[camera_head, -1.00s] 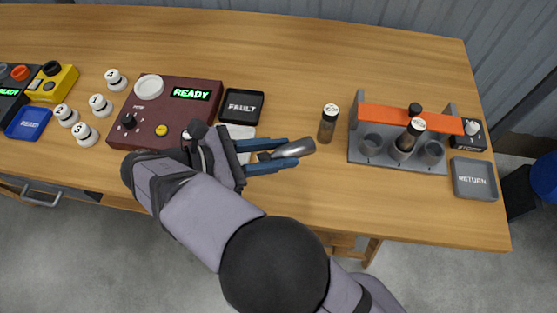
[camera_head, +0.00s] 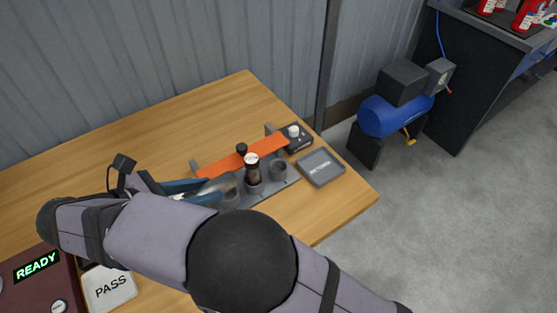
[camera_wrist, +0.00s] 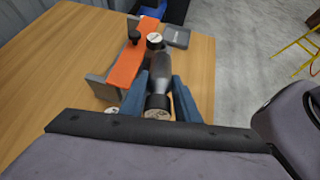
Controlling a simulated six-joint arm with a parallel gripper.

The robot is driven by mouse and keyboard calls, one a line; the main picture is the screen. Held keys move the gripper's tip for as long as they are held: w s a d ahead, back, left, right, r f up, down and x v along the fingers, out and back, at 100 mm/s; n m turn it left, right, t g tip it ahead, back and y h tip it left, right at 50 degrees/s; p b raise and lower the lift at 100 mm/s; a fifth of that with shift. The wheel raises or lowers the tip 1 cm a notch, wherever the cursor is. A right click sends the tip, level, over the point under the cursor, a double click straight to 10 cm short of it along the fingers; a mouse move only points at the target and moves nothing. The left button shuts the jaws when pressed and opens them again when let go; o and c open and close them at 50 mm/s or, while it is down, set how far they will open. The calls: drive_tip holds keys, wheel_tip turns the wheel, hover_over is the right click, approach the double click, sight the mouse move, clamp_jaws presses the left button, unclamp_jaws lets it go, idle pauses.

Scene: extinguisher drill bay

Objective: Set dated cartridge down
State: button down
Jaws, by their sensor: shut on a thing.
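My gripper (camera_head: 203,191) is shut on a grey cartridge (camera_head: 229,184), which lies roughly flat between the blue fingers and points toward the rack. In the wrist view the held cartridge (camera_wrist: 160,72) shows a black collar and a pale cap at its near end. The grey rack (camera_head: 292,180) with an orange bar (camera_head: 226,165) is just beyond it. One dark cartridge with a white top (camera_head: 253,170) stands upright in the rack. The held cartridge overlaps the rack's left end in the head view; I cannot tell whether they touch. Any date is unreadable.
The RETURN tray (camera_head: 320,167) is empty, right of the rack near the table's edge. A small device (camera_head: 295,138) stands behind it. Another pale cap (camera_wrist: 112,111) shows beside my gripper. The PASS pad (camera_head: 109,288) is bare. Clear wood lies behind the rack.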

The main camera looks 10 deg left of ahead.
drive_tip(key=w+d+r+m+g+h+p, duration=0.1)
drive_tip(key=w+d+r+m+g+p, duration=0.2)
drive_tip(key=w+d, duration=0.65)
drive_tip(key=w+d+r+m+g+h+p, duration=0.1)
drive_tip(key=w+d+r+m+g+p, duration=0.15)
drive_tip(key=w+d+r+m, duration=0.65)
drive_tip(key=s+d+f+m+g+y+p, duration=0.1)
drive_tip(key=s+d+f+g+p, duration=0.1)
drive_tip(key=d, duration=0.6)
drive_tip(key=s+d+f+m+g+y+p, duration=0.1)
drive_tip(key=d+m+g+y, duration=0.1)
drive_tip(key=d, duration=0.6)
drive_tip(key=s+d+f+m+g+y+p, duration=0.1)
drive_tip(key=s+d+f+g+p, duration=0.1)
drive_tip(key=d, duration=0.5)
drive_tip(key=w+a+f+t+y, duration=0.2)
drive_tip(key=a+f+y, duration=0.25)
drive_tip(key=a, duration=0.75)
drive_tip(key=w+a+n+t+y, duration=0.1)
drive_tip(key=w+a+n+y, duration=0.2)
drive_tip(key=w, duration=0.4)
drive_tip(key=shift+w+a+f+y, duration=0.25)
drive_tip(key=shift+a+y, duration=0.5)
drive_tip(key=shift+a, duration=0.5)
